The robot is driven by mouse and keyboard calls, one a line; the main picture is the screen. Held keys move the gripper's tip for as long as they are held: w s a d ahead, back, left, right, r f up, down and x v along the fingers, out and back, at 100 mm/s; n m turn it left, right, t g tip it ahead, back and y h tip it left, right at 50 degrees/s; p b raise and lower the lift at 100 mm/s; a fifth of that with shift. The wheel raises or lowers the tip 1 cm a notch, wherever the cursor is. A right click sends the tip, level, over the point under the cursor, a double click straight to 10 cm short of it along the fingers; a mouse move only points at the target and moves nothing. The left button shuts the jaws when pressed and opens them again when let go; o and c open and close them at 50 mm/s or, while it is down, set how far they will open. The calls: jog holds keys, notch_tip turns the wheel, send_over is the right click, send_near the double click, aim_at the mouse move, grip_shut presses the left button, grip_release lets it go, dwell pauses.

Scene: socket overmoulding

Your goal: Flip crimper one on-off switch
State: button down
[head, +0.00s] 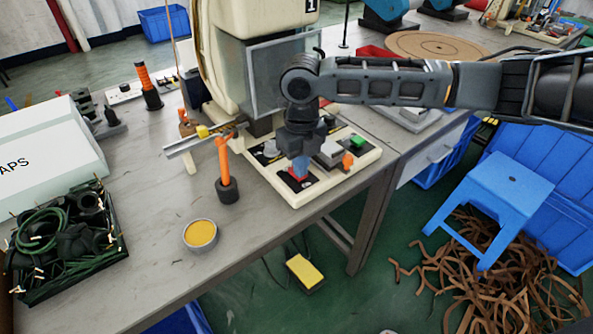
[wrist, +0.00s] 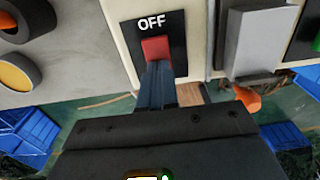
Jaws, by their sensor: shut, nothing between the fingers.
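Crimper one (head: 225,55) is the cream machine marked "1" on the bench, with a cream base panel (head: 300,200) at its front. Its on-off switch is a red rocker (wrist: 157,49) on a black plate labelled OFF in the wrist view; in the head view the switch (head: 299,172) is mostly covered by my gripper. My gripper (head: 300,165) points down at the panel from above. In the wrist view its closed fingers (wrist: 156,75) are at the lower edge of the red rocker, touching or very nearly so. They hold nothing.
A green button (head: 357,141) and an orange knob (head: 347,160) sit to the right on the panel. An orange-handled tool (head: 223,160) stands left of it, near a yellow-filled dish (head: 200,235). A black tray (head: 65,245) of cables lies at the bench's left.

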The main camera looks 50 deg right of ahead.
jog(key=shift+r, duration=0.1)
jog(key=shift+r+p, duration=2.65)
jog(key=shift+r, duration=0.75)
jog(key=shift+a, duration=0.1)
